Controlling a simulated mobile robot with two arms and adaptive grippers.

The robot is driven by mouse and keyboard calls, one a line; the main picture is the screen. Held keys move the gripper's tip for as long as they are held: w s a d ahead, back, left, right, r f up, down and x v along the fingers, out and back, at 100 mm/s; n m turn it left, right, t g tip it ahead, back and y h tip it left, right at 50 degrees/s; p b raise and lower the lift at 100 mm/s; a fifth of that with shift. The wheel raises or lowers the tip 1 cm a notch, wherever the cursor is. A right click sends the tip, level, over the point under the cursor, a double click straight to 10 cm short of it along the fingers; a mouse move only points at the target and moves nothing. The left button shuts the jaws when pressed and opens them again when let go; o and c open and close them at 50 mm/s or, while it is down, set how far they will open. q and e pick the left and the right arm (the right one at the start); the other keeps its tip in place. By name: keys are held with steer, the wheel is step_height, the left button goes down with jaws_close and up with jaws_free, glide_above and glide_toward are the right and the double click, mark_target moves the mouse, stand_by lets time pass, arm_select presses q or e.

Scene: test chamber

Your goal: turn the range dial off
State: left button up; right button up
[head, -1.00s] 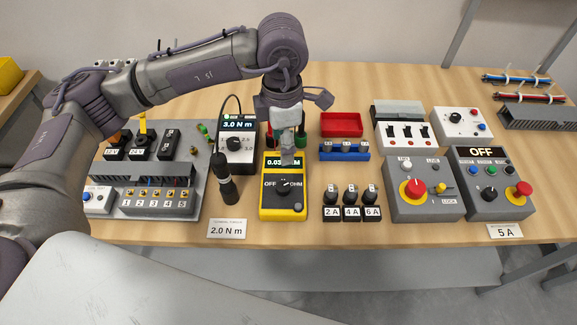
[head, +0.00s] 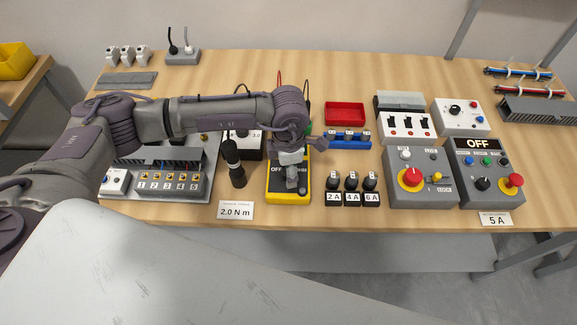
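The yellow multimeter (head: 284,197) lies on the bench at centre, with the word OFF printed at the left of its face. Its range dial is hidden behind my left gripper (head: 292,183), which points down over the middle of the face. Whether the fingers touch the dial, or how far apart they are, I cannot tell. The arm and gripper also cover the display. My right gripper is not in view.
A black screwdriver-like tool (head: 234,165) stands close left of the multimeter. Black tagged plugs (head: 352,190) stand to its right, and a blue rack (head: 347,141) and red tray (head: 345,113) behind. A control box with a red knob (head: 412,177) is further right.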

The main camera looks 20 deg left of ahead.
arm_select(q)
steer(key=shift+c, duration=0.7)
steer(key=c, duration=0.5)
jaws_close()
steer(key=n+b, duration=0.4)
steer(key=shift+f, duration=0.15)
steer(key=n+b, duration=0.4)
steer(key=n, duration=0.2)
steer(key=shift+n+b, duration=0.3)
steer(key=n+b, duration=0.1)
steer(key=n, duration=0.1)
steer(key=shift+n, duration=0.4)
steer(key=n+b, duration=0.2)
steer(key=n, duration=0.1)
steer(key=shift+n, duration=0.3)
steer(key=n, duration=0.1)
steer(key=n+b, duration=0.1)
steer(key=n, duration=0.1)
steer(key=shift+r+n, duration=0.2)
steer(key=shift+n, duration=1.7)
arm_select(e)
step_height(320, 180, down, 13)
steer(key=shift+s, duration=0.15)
